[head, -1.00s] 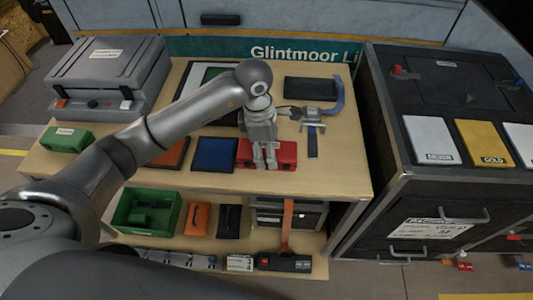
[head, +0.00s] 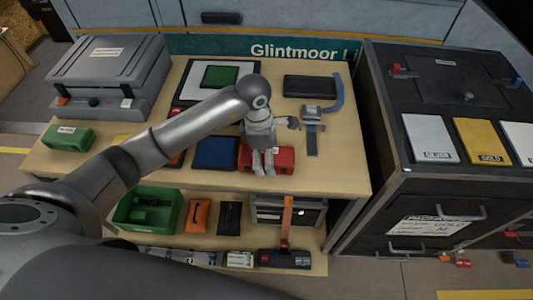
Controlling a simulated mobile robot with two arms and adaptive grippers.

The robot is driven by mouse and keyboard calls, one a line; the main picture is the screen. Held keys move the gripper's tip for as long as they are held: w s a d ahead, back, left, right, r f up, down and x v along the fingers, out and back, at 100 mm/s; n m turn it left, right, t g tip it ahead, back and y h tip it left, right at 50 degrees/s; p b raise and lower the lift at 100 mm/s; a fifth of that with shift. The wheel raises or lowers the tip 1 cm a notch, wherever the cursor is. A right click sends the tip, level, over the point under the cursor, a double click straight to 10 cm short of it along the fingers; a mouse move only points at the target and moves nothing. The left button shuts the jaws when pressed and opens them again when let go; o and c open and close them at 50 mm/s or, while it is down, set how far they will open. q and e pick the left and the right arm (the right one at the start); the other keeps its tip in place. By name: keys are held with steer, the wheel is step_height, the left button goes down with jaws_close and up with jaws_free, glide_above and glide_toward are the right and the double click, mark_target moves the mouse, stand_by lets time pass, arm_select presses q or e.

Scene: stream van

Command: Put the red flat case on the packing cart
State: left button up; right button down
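A red case (head: 284,160) lies near the front edge of the wooden bench, right of a flat blue case. My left gripper (head: 263,172) points down over it. Its two fingers lie across the middle of the case with a narrow gap between them. Whether they clamp it is unclear. Another flat red item (head: 177,161) shows left of the blue case, mostly hidden behind my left arm. My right gripper is not in view. I cannot identify a packing cart for certain.
The blue case (head: 214,153) is close beside the red case. A dark cabinet (head: 413,185) with silver and gold cards stands right. A grey machine (head: 110,62) and green box (head: 68,138) are left. The shelf below holds a green bin (head: 125,222) and an orange case (head: 196,217).

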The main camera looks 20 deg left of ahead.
mark_target(262, 154)
arm_select(q)
steer(key=shift+r, duration=0.25)
step_height(262, 154, up, 12)
steer(key=a+b, duration=0.1)
steer(key=shift+s+a+f+b, duration=0.15)
steer(key=shift+s+a+b, duration=0.05)
steer(key=shift+b, duration=0.1)
